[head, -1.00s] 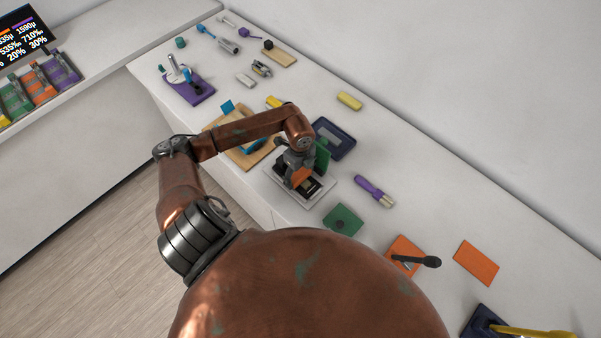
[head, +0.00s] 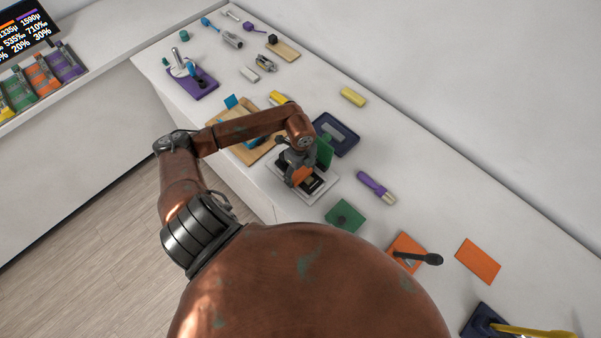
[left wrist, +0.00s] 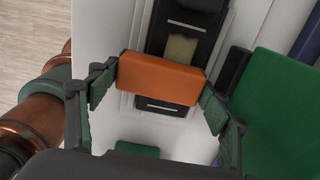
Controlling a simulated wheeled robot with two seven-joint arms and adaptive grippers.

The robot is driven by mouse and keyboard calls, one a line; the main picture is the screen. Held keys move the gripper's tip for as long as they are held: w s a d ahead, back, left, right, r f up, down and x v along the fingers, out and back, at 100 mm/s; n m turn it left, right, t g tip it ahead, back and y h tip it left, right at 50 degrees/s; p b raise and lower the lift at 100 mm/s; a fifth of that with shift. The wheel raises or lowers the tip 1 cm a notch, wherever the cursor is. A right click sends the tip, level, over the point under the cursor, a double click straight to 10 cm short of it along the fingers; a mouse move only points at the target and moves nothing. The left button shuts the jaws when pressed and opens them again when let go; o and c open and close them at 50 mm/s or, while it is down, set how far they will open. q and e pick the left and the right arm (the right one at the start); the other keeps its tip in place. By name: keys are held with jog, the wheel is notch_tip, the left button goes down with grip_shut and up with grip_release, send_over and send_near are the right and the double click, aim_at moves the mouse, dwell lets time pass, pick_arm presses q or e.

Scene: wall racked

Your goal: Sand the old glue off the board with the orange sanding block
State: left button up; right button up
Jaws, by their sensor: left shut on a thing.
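The orange sanding block (left wrist: 160,79) is between the fingers of my left gripper (left wrist: 158,88), which is shut on it. In the head view the block (head: 300,176) shows just below my left gripper (head: 299,165). The dark board (left wrist: 197,30) lies under the block on a pale base (head: 322,190). A tan patch of old glue (left wrist: 180,49) shows on the board beside the block's upper edge in the left wrist view. Part of the board is hidden by the block. I cannot tell whether the block touches the board. My right gripper is not in view.
A green panel (left wrist: 282,112) stands close beside the left gripper. A dark blue tray (head: 351,140) lies behind it, and a purple-handled brush (head: 376,188) lies to the right. A green plate (head: 345,217) lies in front. Bare table lies right of the brush.

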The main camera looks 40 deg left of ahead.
pick_arm(q)
jog(key=shift+f, duration=0.3)
jog(key=shift+w+a+r, duration=0.1)
jog(key=shift+a+r, duration=0.05)
jog(key=shift+a, duration=0.75)
jog(key=shift+b, duration=0.35)
jog(key=shift+w, duration=0.1)
jog(key=shift+w, duration=0.6)
jog(key=shift+w+d+b, duration=0.1)
jog(key=shift+w+b, duration=0.45)
